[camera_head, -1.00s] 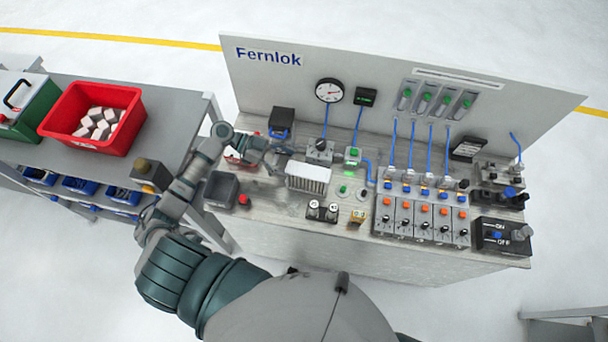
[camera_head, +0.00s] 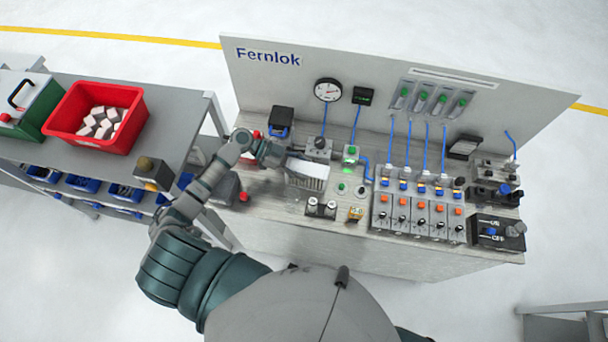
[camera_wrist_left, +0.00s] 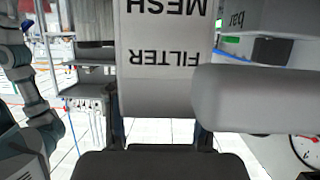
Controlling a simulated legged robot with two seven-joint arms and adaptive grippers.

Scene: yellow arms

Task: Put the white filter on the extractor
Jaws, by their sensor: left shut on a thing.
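The white filter (camera_wrist_left: 165,75) fills the middle of the left wrist view, with the words FILTER and MESH upside down on its face. My left gripper (camera_wrist_left: 160,128) is shut on it. In the head view my left gripper (camera_head: 284,160) is at the left of the bench, and the white filter (camera_head: 310,168) shows just right of its fingers. A ribbed pale box (camera_head: 305,185), seemingly the extractor, is directly below the filter. I cannot tell whether the two touch. My right gripper is not in view.
A grey rounded part (camera_wrist_left: 255,97) is close on the right in the wrist view. Around the ribbed box stand a black box (camera_head: 281,121), small knobs (camera_head: 321,208) and valve blocks (camera_head: 420,215). A red bin (camera_head: 95,118) with pale blocks sits on the left table.

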